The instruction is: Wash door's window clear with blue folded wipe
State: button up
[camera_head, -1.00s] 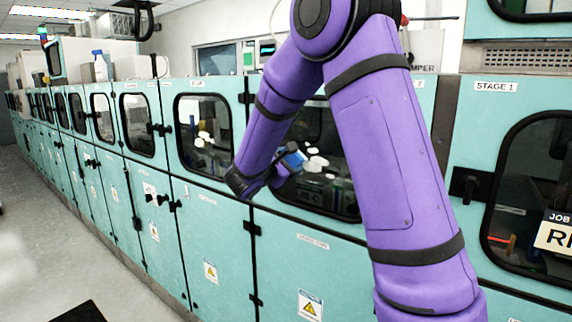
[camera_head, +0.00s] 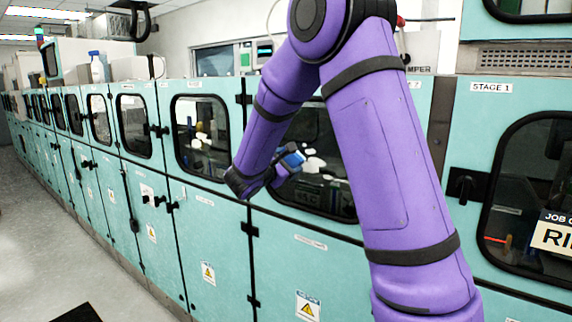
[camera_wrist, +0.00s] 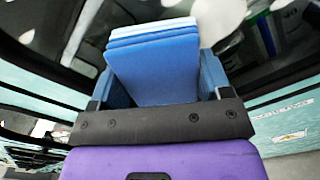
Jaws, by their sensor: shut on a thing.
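The door's window (camera_head: 335,205) is a dark pane in a black rounded frame in the teal cabinet row, partly hidden behind my purple arm. Several white blotches (camera_head: 315,163) show on it, close to the right of my gripper. My gripper (camera_head: 284,164) is at the left part of this window, shut on the blue folded wipe (camera_head: 293,159). In the wrist view the wipe (camera_wrist: 155,70) is a layered blue pad between the two fingers, its pale edge toward the glass. White blotches (camera_wrist: 218,14) also show beyond it there. I cannot tell whether the wipe touches the glass.
The neighbouring window (camera_head: 200,155) to the left also shows white blotches. Black latches and hinges (camera_head: 250,229) stick out from the doors. A Stage 1 door with a job sign (camera_head: 553,233) is at the right. The floor (camera_head: 60,250) at the left is clear except for a dark mat.

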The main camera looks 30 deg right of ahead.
aim_at(337, 168)
jog(key=shift+w+d, duration=0.2)
jog(key=shift+d, duration=0.3)
jog(key=shift+s, duration=0.15)
jog(key=shift+s+d, duration=0.3)
jog(key=shift+s, duration=0.5)
jog(key=shift+s+d, duration=0.25)
jog(key=shift+s, duration=0.5)
jog(key=shift+s+d, duration=0.65)
jog(key=shift+s, duration=1)
jog(key=shift+s+d, duration=0.6)
jog(key=shift+s, duration=1.05)
jog(key=shift+s+d, duration=0.65)
jog(key=shift+s, duration=1)
jog(key=shift+w, duration=0.1)
